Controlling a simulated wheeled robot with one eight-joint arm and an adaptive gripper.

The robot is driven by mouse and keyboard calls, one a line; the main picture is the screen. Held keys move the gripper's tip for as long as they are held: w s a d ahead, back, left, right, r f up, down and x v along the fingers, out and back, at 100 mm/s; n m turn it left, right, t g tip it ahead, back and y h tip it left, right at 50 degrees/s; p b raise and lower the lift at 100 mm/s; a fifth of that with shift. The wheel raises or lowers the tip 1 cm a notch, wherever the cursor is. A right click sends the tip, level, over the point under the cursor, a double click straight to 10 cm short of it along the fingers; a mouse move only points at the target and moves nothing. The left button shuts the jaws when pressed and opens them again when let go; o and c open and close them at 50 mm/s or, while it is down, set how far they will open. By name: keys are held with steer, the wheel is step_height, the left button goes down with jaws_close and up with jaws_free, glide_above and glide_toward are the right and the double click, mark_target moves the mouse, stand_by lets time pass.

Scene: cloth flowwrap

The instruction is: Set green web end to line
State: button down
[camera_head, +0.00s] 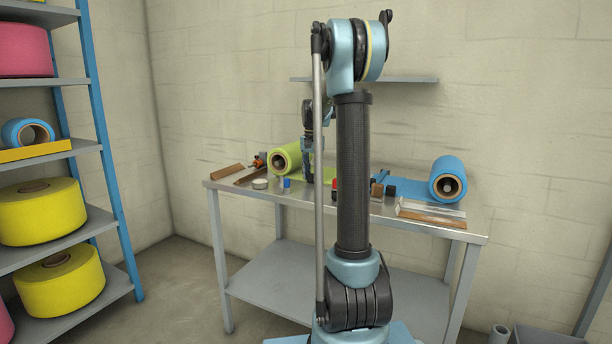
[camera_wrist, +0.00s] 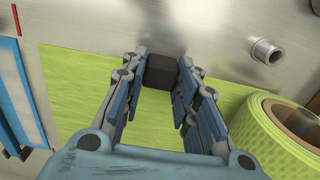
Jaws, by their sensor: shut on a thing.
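The green web (camera_wrist: 75,95) lies flat on the metal table, and its free left edge shows in the wrist view. Its green roll (camera_wrist: 262,130) is at the right there, and at the table's left in the head view (camera_head: 290,155). A short red line (camera_wrist: 17,20) is at the upper left of the wrist view, left of the web's edge. My gripper (camera_wrist: 163,70) is shut on a dark block (camera_wrist: 160,72) at the web's far edge. Whether the block touches the web is hidden. In the head view my arm hides part of the web.
A metal stub (camera_wrist: 265,52) stands near the green roll. Small blocks (camera_head: 390,191) and a clear-topped piece (camera_head: 430,212) sit on the table. A shelf rack (camera_head: 110,150) stands left.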

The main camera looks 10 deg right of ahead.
steer(key=shift+s+d, duration=0.45)
steer(key=shift+d, duration=0.15)
steer(key=shift+s+d, duration=0.4)
steer(key=shift+d, duration=0.2)
steer(key=c, duration=1.2)
jaws_free()
steer(key=shift+c, duration=0.2)
step_height(320, 180, up, 12)
steer(key=shift+w+f, duration=0.1)
